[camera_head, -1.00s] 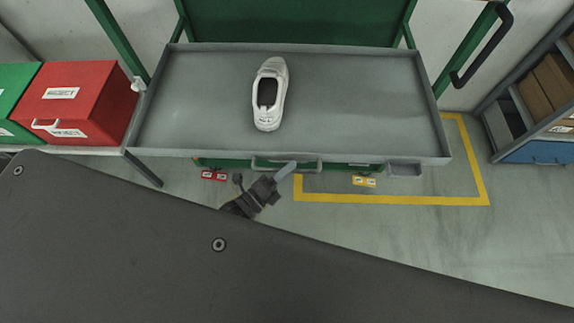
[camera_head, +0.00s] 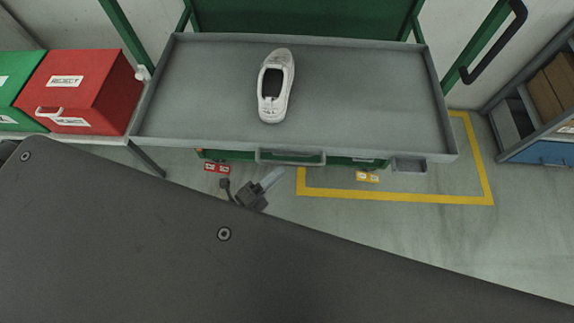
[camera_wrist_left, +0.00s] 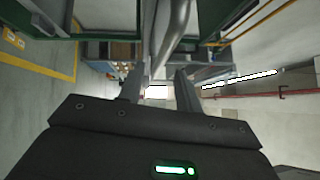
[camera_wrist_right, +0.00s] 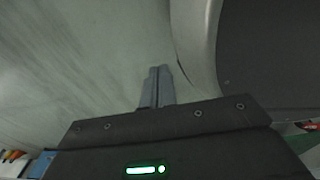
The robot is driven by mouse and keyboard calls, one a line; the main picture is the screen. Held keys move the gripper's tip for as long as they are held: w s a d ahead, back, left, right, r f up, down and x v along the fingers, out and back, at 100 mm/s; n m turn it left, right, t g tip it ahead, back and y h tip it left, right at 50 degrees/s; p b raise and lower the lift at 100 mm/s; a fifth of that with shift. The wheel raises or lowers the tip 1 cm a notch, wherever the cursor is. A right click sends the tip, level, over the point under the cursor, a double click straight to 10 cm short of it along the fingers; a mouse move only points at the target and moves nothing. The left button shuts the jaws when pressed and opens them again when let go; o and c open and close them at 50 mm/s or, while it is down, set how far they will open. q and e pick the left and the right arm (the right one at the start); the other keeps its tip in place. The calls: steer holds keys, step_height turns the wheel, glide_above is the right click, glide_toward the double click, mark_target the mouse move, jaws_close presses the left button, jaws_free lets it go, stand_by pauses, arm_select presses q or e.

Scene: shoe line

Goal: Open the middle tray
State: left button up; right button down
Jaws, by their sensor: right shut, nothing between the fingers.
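A grey shallow tray (camera_head: 350,100) sits on top of the green-framed unit, with a white shoe (camera_head: 275,85) on it. A handle (camera_head: 290,157) shows at its front edge, with green drawer fronts partly hidden below. I cannot tell which one is the middle tray. My left gripper (camera_head: 271,178) is just below and left of this handle, apart from it in the head view. In the left wrist view its fingers (camera_wrist_left: 160,88) are open, with a grey curved bar (camera_wrist_left: 174,35) seen between and beyond them. My right gripper (camera_wrist_right: 157,86) is shut and empty, away from the unit.
A red reject box (camera_head: 82,92) and a green box (camera_head: 14,85) stand at the left. A shelf (camera_head: 535,110) with boxes stands at the right. A small grey bin (camera_head: 409,165) hangs at the front right. Yellow floor tape (camera_head: 400,200) marks clear floor.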

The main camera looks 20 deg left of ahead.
arm_select(q)
steer(key=v, duration=0.5)
steer(key=shift+s+a+b, duration=0.15)
steer(key=shift+b, duration=0.2)
arm_select(e)
steer(key=shift+w+d+f, duration=0.1)
steer(key=shift+d+f, duration=0.1)
steer(key=shift+d, duration=0.35)
steer(key=shift+d+f, duration=0.2)
steer(key=shift+d, duration=0.35)
